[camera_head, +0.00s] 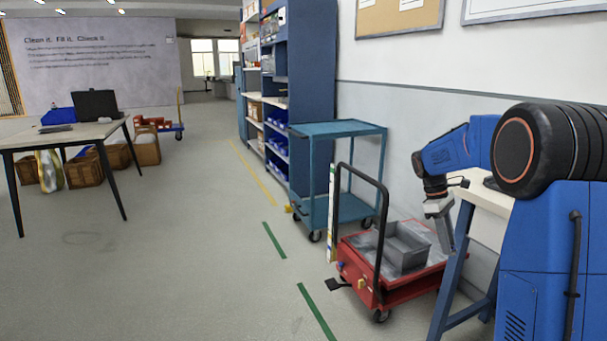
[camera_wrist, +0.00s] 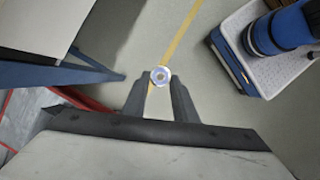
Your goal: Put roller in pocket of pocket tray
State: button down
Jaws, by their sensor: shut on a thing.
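The roller (camera_wrist: 160,70) shows end-on in the wrist view as a small, pale silver round piece with a darker centre. My gripper (camera_wrist: 160,79) is shut on it, with the roller between the tips of the two grey fingers. In the head view my gripper (camera_head: 447,238) points down beside the white-topped table at the right; the roller cannot be made out there. No pocket tray can be clearly made out. A grey open-topped box (camera_head: 408,258) sits on the red cart left of my gripper, and its inside is not clear.
The red cart (camera_head: 352,262) has a tall black handle. A white-topped table (camera_head: 485,215) with blue legs stands beside my arm. A blue two-shelf trolley (camera_head: 335,128) and blue shelving (camera_head: 305,95) stand behind. The floor at left centre is clear, up to a table (camera_head: 75,133).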

jog(key=w+a+f+m+y, duration=0.1)
jog(key=w+a+f+m, duration=0.1)
jog(key=w+a+f, duration=0.4)
jog(key=w+a+f+m+g, duration=0.1)
jog(key=w+a+f+m, duration=0.2)
jog(key=w+a+f, duration=0.4)
notch_tip(320, 180, down, 8)
jog(key=a, duration=0.3)
jog(key=shift+w+r+m+y, duration=0.15)
jog(key=shift+r+m+y, duration=0.15)
jog(key=shift+y, duration=0.1)
